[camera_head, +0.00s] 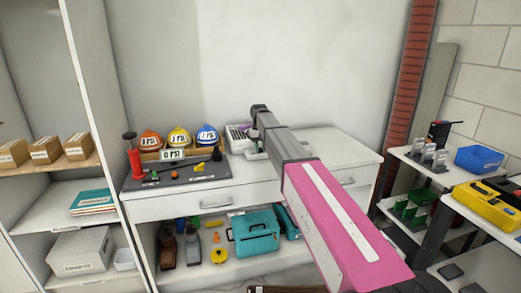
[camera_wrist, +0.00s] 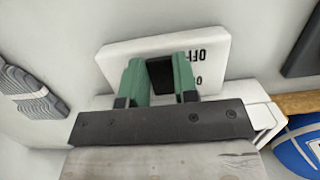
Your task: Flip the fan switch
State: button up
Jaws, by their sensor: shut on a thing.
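In the wrist view a white switch plate (camera_wrist: 215,55) carries "OFF" lettering and a second, partly covered label, both upside down. A black switch (camera_wrist: 160,72) stands out from the plate. My gripper (camera_wrist: 159,80) has its two green fingers on either side of this switch, shut on it. The plate's lower part is hidden behind the dark gripper body. In the head view my grey and pink arm reaches over the white cabinet toward the back wall. My fingertips and the switch cannot be made out there. I see no fan that I can name.
A black tray with small items and a red pump (camera_head: 133,158) are further left. A teal toolbox (camera_head: 253,232) sits below. Shelves with bins flank both sides.

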jog(key=shift+w+r+g+h, duration=0.1)
jog(key=shift+w+g+h, duration=0.2)
jog(key=shift+g, duration=0.5)
jog(key=shift+s, duration=0.1)
jog(key=o, duration=0.9)
jog(key=shift+s, duration=0.1)
